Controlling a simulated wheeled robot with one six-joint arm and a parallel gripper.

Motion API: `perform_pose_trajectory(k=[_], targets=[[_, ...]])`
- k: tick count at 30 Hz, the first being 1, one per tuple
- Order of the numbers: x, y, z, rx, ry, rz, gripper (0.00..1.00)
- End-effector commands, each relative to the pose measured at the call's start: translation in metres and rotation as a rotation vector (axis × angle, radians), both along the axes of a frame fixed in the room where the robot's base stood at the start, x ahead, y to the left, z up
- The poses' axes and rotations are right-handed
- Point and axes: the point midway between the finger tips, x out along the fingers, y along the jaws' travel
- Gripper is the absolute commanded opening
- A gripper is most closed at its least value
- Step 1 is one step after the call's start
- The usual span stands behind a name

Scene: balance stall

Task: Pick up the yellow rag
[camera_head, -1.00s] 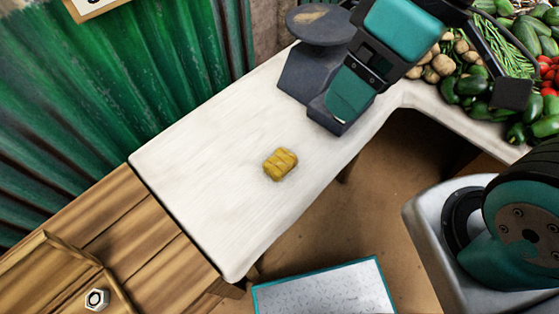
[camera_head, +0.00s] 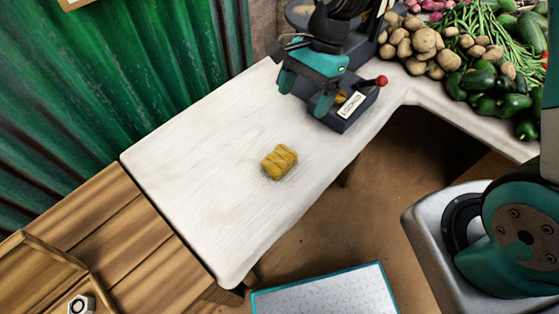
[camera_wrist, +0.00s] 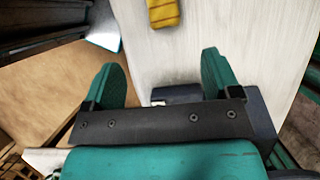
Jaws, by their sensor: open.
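The yellow rag (camera_head: 279,161) lies folded in a small bundle on the white counter (camera_head: 205,165). In the wrist view the rag (camera_wrist: 163,12) shows at the top edge, partly cut off, beyond my fingertips. My gripper (camera_head: 303,93) is above the counter, up and to the right of the rag in the head view, over the dark scale. Its two teal fingers (camera_wrist: 160,66) are apart with nothing between them, and they do not touch the rag.
A dark scale (camera_head: 347,113) with a red knob stands close by my gripper. Potatoes (camera_head: 424,40) and green peppers (camera_head: 484,82) are piled at the right. A wooden surface (camera_head: 95,225) adjoins the counter at the left. The counter around the rag is clear.

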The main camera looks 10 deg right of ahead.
Motion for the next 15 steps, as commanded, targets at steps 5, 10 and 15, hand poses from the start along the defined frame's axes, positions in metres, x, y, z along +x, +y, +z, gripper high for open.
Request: perform_pose_trajectory(k=[5,10,15], targets=[[-0.009,0.011,-0.033,-0.002,0.007,0.001,0.83],[-0.018,0.024,-0.069,-0.002,0.006,0.003,0.83],[-0.023,0.033,-0.097,-0.002,0.003,0.002,0.83]])
